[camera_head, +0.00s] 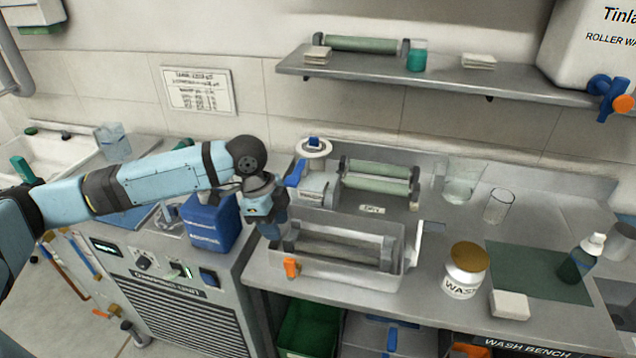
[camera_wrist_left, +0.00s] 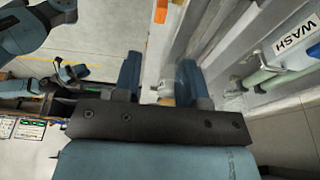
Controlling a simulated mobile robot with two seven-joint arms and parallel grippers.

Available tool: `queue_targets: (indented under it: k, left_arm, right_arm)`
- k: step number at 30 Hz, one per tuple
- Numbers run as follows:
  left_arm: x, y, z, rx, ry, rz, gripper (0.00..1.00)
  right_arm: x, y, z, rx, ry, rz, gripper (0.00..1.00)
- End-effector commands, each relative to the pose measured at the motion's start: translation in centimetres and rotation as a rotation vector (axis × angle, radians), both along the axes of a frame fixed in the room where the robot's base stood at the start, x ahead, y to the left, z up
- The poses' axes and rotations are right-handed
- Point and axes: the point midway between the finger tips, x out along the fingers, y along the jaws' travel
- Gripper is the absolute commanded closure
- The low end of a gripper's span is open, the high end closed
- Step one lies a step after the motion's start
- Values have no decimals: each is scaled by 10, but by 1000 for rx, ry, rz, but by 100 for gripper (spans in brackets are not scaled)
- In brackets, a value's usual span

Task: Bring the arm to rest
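My left arm reaches in from the left over the blue jug. My left gripper (camera_head: 268,222) points down at the left end of the grey metal tray (camera_head: 340,272), close to its rim; I cannot tell whether it touches. In the left wrist view, its two blue fingers (camera_wrist_left: 160,85) stand apart with nothing clearly held between them. The head view does not show my right gripper. In the left wrist view, a blue and dark arm at the left ends in a small shape that may be my right gripper (camera_wrist_left: 70,73); its opening is unclear.
A blue jug (camera_head: 208,222) stands left of my left gripper. Behind the tray are a white-topped container (camera_head: 314,178) and green rollers (camera_head: 378,178). A WASH jar (camera_head: 466,270) with a brown lid stands to the right. A shelf (camera_head: 450,78) runs above the bench.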

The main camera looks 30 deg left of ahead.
Motion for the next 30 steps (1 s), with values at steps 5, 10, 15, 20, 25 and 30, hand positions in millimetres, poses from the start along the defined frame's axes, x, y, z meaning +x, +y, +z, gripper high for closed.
queue_targets:
  k: [5, 10, 15, 20, 25, 30]
  left_arm:
    - [0, -2, -2, -3, -1, 1, 62]
    - [0, -31, -25, -67, -43, 32, 62]
    - [-6, -89, -69, -222, -145, 148, 62]
    - [-21, -133, -103, -377, -236, 312, 62]
    - [-49, -158, -132, -509, -321, 522, 62]
    - [-91, -161, -159, -583, -403, 746, 62]
  right_arm:
    - [0, 0, 2, 1, -2, -1, 62]
    - [1, 0, 7, 1, -3, 0, 62]
    - [1, 0, 18, 1, -5, -1, 62]
    - [1, -1, 27, 0, -6, -3, 62]
    - [1, -3, 35, -2, -6, -6, 62]
    - [0, -3, 42, -4, -3, -8, 62]
